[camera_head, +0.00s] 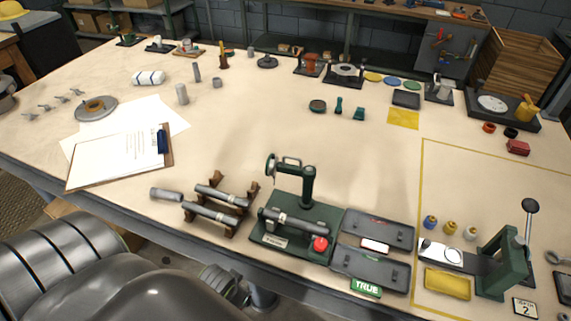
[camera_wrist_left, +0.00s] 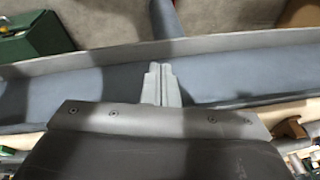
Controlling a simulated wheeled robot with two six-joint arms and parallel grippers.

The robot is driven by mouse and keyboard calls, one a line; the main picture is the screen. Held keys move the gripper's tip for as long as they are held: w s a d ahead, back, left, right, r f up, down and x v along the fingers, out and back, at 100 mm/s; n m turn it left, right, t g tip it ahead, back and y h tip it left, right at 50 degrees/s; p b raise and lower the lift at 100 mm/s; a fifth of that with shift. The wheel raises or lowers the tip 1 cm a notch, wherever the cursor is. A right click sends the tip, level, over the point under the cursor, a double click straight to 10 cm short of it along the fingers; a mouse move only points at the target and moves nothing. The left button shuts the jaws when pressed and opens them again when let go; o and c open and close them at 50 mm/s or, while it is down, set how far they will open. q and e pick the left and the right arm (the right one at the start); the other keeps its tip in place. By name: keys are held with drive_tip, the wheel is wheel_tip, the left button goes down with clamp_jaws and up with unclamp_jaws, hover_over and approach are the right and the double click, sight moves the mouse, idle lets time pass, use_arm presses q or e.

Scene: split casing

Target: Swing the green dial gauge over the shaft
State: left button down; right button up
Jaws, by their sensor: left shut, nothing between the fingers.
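The green dial gauge (camera_head: 271,166) sits at the end of a green arm on a post (camera_head: 308,187), on a green base (camera_head: 327,218) near the table's front edge. Its round head points back and left, off to the side of the shaft. The grey shaft (camera_head: 296,221) lies across the front of the base, with a red knob (camera_head: 320,243) by its right end. My left gripper (camera_wrist_left: 162,82) is shut and empty in the left wrist view, in front of a blue-grey beam that looks like the table's edge. My right gripper is not in view.
Wooden V-blocks (camera_head: 229,228) hold spare shafts left of the base. Dark trays (camera_head: 378,229) and a green TRUE sign (camera_head: 366,287) stand right of it. A green lever press (camera_head: 503,262) is farther right. A clipboard (camera_head: 120,158) lies left.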

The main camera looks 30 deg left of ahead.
use_arm(q)
drive_tip(key=w+r+p, duration=0.2)
drive_tip(key=w+r, duration=0.3)
drive_tip(key=r, duration=0.8)
drive_tip(key=w+a+r+n, duration=0.3)
drive_tip(key=w+r, duration=0.7)
drive_tip(key=w, duration=0.5)
drive_tip(key=w+a+r+n, duration=0.2)
drive_tip(key=w+a+r, duration=0.2)
drive_tip(key=w+r, duration=0.75)
drive_tip(key=p, duration=0.6)
hover_over(293, 173)
drive_tip(key=w+a, duration=0.1)
drive_tip(key=a, duration=0.3)
wheel_tip(293, 173, down, 12)
drive_tip(key=shift+d+r, duration=0.1)
drive_tip(key=shift+r, duration=0.1)
drive_tip(key=shift+w+f, duration=0.1)
